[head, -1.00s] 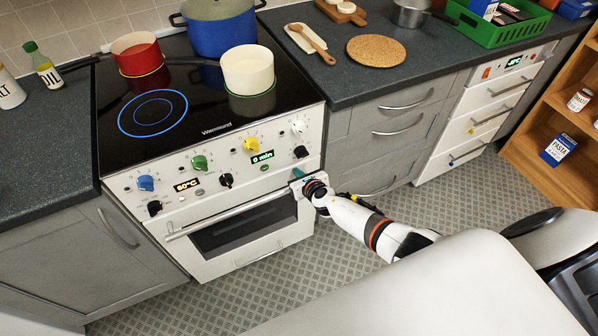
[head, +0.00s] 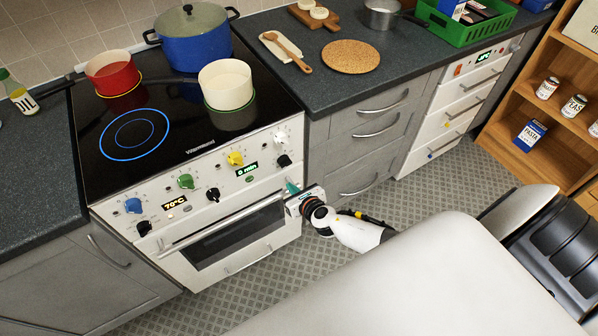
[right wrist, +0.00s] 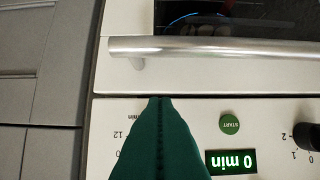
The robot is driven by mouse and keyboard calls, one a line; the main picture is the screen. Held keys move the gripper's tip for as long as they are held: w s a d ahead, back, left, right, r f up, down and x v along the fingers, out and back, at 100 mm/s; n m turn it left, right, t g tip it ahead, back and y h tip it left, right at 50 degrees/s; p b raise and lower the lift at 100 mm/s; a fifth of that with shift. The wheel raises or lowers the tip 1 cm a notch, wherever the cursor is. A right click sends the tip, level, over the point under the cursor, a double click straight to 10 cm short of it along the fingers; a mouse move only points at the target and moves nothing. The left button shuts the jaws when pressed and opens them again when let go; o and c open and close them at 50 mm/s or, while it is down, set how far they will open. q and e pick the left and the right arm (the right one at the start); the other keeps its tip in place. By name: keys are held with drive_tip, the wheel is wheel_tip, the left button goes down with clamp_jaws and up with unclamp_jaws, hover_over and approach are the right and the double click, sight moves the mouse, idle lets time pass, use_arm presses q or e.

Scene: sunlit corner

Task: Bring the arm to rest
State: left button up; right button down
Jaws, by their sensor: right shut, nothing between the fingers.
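My right gripper (head: 293,188) is in front of the stove's right side, by the right end of the oven door handle (head: 225,221). Its green fingers (right wrist: 160,142) are shut and empty in the right wrist view, pointing at the panel just beside the handle (right wrist: 230,47). I cannot tell whether they touch the stove. The arm reaches in from the lower right, partly hidden behind a pale surface in front. My left gripper is not in view.
The stove (head: 150,200) carries a red pot (head: 110,75), a blue lidded pot (head: 195,45) and a white pot (head: 226,85). One hob ring glows blue. Grey drawers (head: 365,130) stand to the right. Patterned floor (head: 440,185) lies open between drawers and shelf (head: 560,130).

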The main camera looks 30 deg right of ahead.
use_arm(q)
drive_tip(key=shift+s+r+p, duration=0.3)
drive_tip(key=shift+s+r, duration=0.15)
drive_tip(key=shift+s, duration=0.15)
use_arm(e)
drive_tip(key=shift+f+v, duration=0.2)
drive_tip(key=shift+v, duration=0.95)
drive_tip(key=shift+f+v, duration=0.2)
drive_tip(key=shift+v, duration=1)
drive_tip(key=s+d+f+m+g+h, duration=0.15)
drive_tip(key=s+f+m+g, duration=0.55)
drive_tip(key=s+f+m, duration=1.15)
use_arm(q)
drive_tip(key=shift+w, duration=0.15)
use_arm(e)
drive_tip(key=s+a+f+m+g, duration=0.2)
drive_tip(key=s+f+m, duration=0.1)
drive_tip(key=s+m, duration=0.4)
drive_tip(key=s+a+f+m+g+y, duration=0.1)
drive_tip(key=s+a+f+m+g, duration=0.1)
drive_tip(key=s+m, duration=0.6)
drive_tip(key=s+f+g, duration=0.1)
drive_tip(key=s+f, duration=0.1)
drive_tip(key=s, duration=0.4)
drive_tip(key=shift+s+a+f, duration=0.25)
drive_tip(key=shift+a, duration=0.05)
drive_tip(key=shift+y, duration=0.25)
